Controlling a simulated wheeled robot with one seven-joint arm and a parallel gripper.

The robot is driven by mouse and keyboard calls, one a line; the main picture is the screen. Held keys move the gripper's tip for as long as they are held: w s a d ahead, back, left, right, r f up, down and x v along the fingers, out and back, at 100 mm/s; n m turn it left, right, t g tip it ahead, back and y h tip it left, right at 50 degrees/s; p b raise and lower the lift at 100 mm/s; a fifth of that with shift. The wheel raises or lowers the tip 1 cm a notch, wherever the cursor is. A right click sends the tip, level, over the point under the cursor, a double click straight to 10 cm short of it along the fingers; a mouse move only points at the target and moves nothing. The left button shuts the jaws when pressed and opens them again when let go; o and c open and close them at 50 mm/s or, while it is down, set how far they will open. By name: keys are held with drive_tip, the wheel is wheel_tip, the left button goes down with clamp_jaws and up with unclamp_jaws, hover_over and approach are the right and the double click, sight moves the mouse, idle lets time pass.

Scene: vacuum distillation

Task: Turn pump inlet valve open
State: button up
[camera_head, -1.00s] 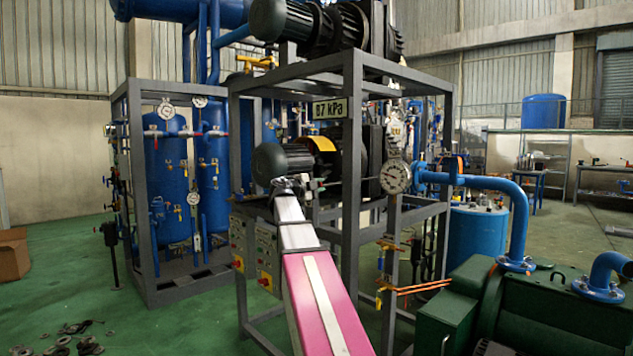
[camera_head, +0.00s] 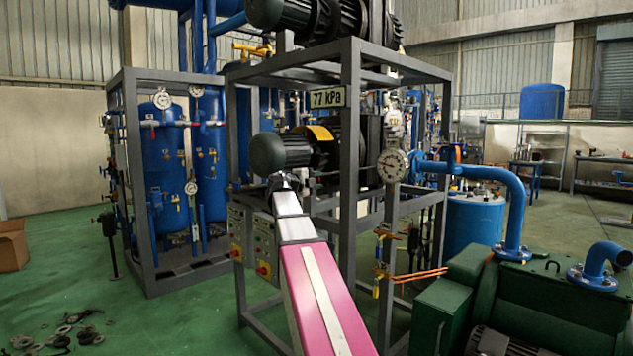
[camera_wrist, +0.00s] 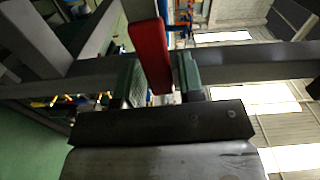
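A red lever handle (camera_wrist: 150,50), most likely the valve's, hangs between the two fingers of my gripper (camera_wrist: 162,82) in the wrist view. The fingers stand apart, one on each side of the handle, with a narrow gap visible on the right side. The valve body is not clear in that view. In the head view my arm reaches up to the grey pump frame (camera_head: 350,150), and my gripper and the handle are hidden there. A display sign (camera_head: 329,97) on the frame reads 77 kPa.
A black motor (camera_head: 280,152) sits just above my arm's end. A round gauge (camera_head: 393,165) is on the frame's right. Blue pipe (camera_head: 517,205) and green machinery (camera_head: 520,300) stand at right. Metal rings (camera_head: 75,335) lie on the floor at left, where the floor is otherwise fairly clear.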

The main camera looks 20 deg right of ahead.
drive_tip(key=shift+o, duration=0.6)
drive_tip(key=v, duration=1)
drive_tip(key=shift+a, duration=0.4)
drive_tip(key=shift+s, duration=0.15)
drive_tip(key=s+a+f+n+g+y, duration=0.1)
drive_tip(key=s+a+f+n+y, duration=0.25)
drive_tip(key=f+n, duration=0.85)
drive_tip(key=s+a+f+n+g+y, duration=0.15)
drive_tip(key=f+n+y, duration=0.3)
drive_tip(key=f, duration=1.65)
drive_tip(key=s+a+f+n+g+y, duration=0.2)
drive_tip(key=s+a+f+n+y, duration=0.2)
drive_tip(key=s+f+n, duration=0.3)
drive_tip(key=s+a+f+n+g+y, duration=0.1)
drive_tip(key=s+a+f+n+y, duration=0.4)
drive_tip(key=f, duration=1)
drive_tip(key=s+a+n, duration=0.2)
drive_tip(key=s, duration=0.1)
drive_tip(key=shift+s+a+n+g, duration=0.3)
drive_tip(key=shift+s+n+g, duration=0.05)
drive_tip(key=shift+f, duration=0.1)
